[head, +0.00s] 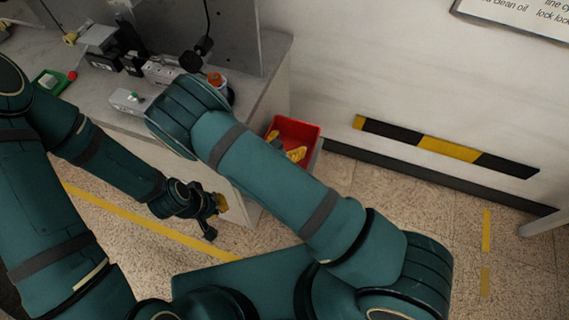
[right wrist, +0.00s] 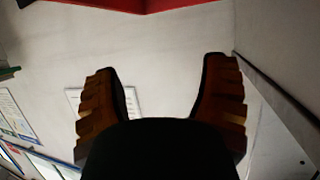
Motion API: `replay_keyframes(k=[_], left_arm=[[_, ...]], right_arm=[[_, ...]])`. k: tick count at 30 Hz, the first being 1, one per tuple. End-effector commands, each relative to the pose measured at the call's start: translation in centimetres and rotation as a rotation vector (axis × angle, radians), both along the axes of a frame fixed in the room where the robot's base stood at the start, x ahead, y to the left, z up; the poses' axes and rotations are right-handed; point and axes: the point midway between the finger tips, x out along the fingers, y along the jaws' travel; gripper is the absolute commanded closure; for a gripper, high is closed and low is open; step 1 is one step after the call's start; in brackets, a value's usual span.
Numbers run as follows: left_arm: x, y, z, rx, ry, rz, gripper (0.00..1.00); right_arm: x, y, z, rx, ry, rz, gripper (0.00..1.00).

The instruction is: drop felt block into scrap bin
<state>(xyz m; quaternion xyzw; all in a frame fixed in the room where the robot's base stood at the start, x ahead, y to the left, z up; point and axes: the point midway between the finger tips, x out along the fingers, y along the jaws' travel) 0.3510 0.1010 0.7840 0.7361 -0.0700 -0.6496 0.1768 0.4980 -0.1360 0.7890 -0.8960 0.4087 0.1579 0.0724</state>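The red scrap bin (head: 307,133) stands beside the bench end in the head view; my right arm covers its lower left part. Yellow-orange pieces show against the bin, and I cannot tell whether they are contents or my right fingertips. A red edge, probably the bin, crosses the top of the right wrist view (right wrist: 95,4). My right gripper (right wrist: 160,75) is open, with only the pale wall visible between its fingers. My left gripper (head: 216,212) hangs low in front of the bench; its finger opening is unclear. I cannot make out a felt block.
The grey bench (head: 262,75) carries a green tray (head: 40,88) with a pale piece in it, black and grey fixtures, and an orange-topped container (head: 216,80). The wall with a black-yellow strip (head: 445,149) stands behind. The floor at right is clear.

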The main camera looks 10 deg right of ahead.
Motion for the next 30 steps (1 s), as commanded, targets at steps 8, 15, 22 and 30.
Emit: replay_keyframes(k=[8, 15, 22, 30], left_arm=[[0.0, 0.0, 0.0, 0.0, -0.001, 0.0, 1.0], [0.0, 0.0, 0.0, 0.0, -0.001, 0.0, 1.0], [0.0, 0.0, 0.0, 0.0, -0.001, 0.0, 1.0], [0.0, 0.0, 0.0, 0.0, 0.0, 0.0, 1.0]], right_arm=[[-0.4, 0.5, 0.2, 0.001, 0.0, 0.001, 0.27], [-2.6, 3.1, 1.5, 0.002, 0.001, 0.002, 0.27], [-4.3, 5.0, 2.4, 0.002, 0.0, 0.001, 0.27], [-4.7, 5.3, 2.6, 0.0, 0.0, 0.0, 0.27]])
